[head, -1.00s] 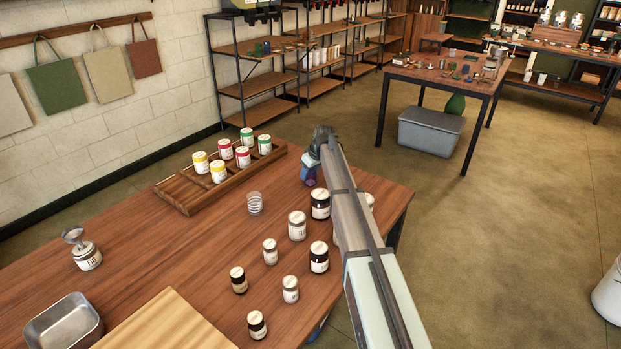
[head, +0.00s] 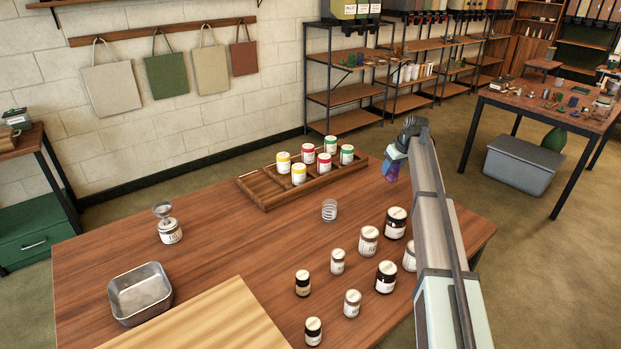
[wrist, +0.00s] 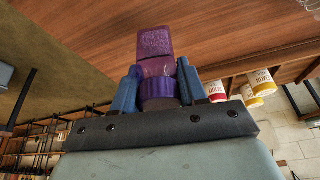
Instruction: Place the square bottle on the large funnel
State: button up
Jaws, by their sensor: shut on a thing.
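My gripper (head: 397,155) is shut on a purple square bottle (wrist: 155,45) with a ribbed purple cap. In the wrist view the two blue fingers sit on either side of the bottle's neck and cap. In the head view the bottle (head: 391,172) shows small below my gripper, above the table's far right part.
A wooden tray (head: 262,197) with several red, yellow and green-lidded jars lies between. A metal pan (head: 140,293) and a light board (head: 215,325) lie at the front left.

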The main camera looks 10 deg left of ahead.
jog(key=s+a+r+n+y, duration=0.1)
jog(key=s+a+r+n, duration=0.15)
jog(key=a, duration=1.05)
jog(key=s+a+r+n+g, duration=0.1)
jog(key=s+a, duration=0.2)
jog(key=a, duration=1)
jog(key=s+a+r+n+y, duration=0.1)
jog(key=s+a, duration=0.1)
jog(key=a, duration=1.1)
jog(key=s+a+r+n+g, duration=0.1)
jog(key=s+a+r+n, duration=0.15)
jog(key=s+a, duration=0.65)
jog(key=s+a+r+n, duration=0.1)
jog(key=s+a+r, duration=0.4)
jog(key=a, duration=0.9)
jog(key=s+a+r+n+g, duration=0.1)
jog(key=s+a+r+n, duration=0.1)
jog(key=s+a, duration=0.75)
jog(key=n, duration=0.1)
send_over(160, 207)
jog(key=shift+g, duration=0.3)
notch_tip(160, 207, down, 11)
jog(key=shift+r, duration=0.2)
jog(key=shift+f, duration=0.15)
jog(key=o, duration=1.1)
